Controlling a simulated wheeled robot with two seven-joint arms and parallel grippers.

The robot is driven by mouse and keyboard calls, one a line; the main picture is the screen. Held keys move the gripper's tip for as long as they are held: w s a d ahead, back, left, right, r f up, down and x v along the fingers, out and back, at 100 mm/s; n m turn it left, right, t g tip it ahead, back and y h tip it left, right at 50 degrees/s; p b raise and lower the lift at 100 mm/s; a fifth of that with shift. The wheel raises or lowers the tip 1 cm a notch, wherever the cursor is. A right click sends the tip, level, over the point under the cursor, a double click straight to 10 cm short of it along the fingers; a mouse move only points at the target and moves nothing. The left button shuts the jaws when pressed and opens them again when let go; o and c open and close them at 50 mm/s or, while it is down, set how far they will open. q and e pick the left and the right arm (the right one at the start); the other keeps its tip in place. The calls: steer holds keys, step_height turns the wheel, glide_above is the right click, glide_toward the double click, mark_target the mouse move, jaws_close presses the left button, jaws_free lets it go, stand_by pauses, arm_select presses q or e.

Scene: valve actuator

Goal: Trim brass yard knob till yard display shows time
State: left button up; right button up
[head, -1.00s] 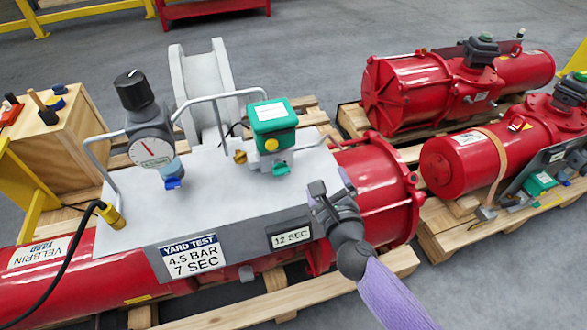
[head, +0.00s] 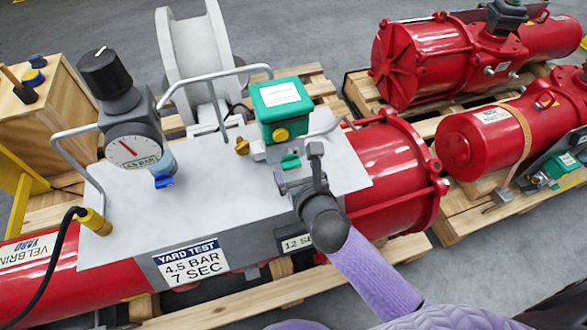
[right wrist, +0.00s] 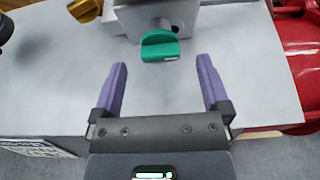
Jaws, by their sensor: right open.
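The brass knob (head: 242,147) sits on the grey panel, left of the green box (head: 281,108); it also shows at the top left of the right wrist view (right wrist: 84,10). A small green knob (head: 291,161) is below the box; in the right wrist view this green knob (right wrist: 160,46) lies just beyond and between my fingertips, apart from them. My right gripper (head: 297,172) is open and empty over the panel (right wrist: 161,64). The yard display (head: 297,242) reads "12" and is partly hidden by my right wrist. My left gripper is out of view.
A YARD TEST plate (head: 190,262) reads 4.5 BAR, 7 SEC. A round gauge (head: 134,152) with a black knob (head: 104,74) stands at the panel's left. A bent metal rail (head: 212,82) rises behind. Red actuators (head: 480,140) lie on pallets at right.

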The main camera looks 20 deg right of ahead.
mark_target(291, 164)
steer(key=shift+x, duration=1.05)
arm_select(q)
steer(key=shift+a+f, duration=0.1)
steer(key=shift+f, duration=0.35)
